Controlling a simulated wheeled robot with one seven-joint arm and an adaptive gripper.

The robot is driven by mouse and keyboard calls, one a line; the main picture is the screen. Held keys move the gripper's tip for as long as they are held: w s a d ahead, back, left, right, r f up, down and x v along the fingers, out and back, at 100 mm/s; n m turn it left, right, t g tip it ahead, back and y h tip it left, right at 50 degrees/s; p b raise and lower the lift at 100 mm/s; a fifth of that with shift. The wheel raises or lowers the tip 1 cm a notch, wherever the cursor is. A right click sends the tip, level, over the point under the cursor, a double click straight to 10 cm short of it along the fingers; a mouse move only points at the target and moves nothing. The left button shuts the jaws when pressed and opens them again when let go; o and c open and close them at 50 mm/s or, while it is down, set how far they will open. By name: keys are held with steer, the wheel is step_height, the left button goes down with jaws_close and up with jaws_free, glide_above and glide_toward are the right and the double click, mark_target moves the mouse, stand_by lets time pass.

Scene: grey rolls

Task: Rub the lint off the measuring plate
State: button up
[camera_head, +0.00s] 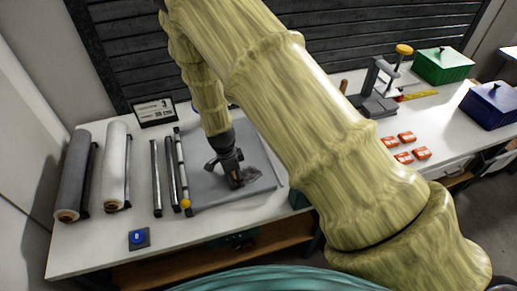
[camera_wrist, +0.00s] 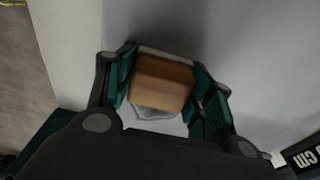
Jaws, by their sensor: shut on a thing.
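The grey measuring plate (camera_head: 262,180) lies flat on the white table, left of centre in the head view. My gripper (camera_head: 236,179) is low over its front part. In the wrist view my gripper (camera_wrist: 163,88) is shut on a wooden block (camera_wrist: 162,82), with a dark green finger on each side. A pale grey-white layer shows along the block's edges. The block is at or just above the plate; I cannot tell if it touches. A dark patch by the gripper may be shadow. I cannot make out lint, and my arm hides part of the plate.
Grey (camera_head: 73,172) and white (camera_head: 115,165) rolls, dark rods (camera_head: 156,178) and a blue button (camera_head: 138,238) are left of the plate. A sign (camera_head: 155,112) stands behind. Right are orange-red packets (camera_head: 406,137), a clamp stand (camera_head: 375,95), green (camera_head: 443,66) and blue (camera_head: 492,104) boxes.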

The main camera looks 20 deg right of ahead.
step_height(320, 180, up, 3)
steer(key=shift+a+f+p, duration=0.1)
steer(key=shift+p, duration=0.5)
steer(key=shift+s+r+p, duration=0.1)
steer(key=shift+r+p, duration=0.35)
steer(key=shift+r, duration=0.3)
step_height(320, 180, up, 2)
steer(key=shift+r+p, duration=0.1)
steer(key=shift+p, duration=0.55)
steer(key=shift+r+p, duration=0.55)
steer(key=shift+r, duration=0.35)
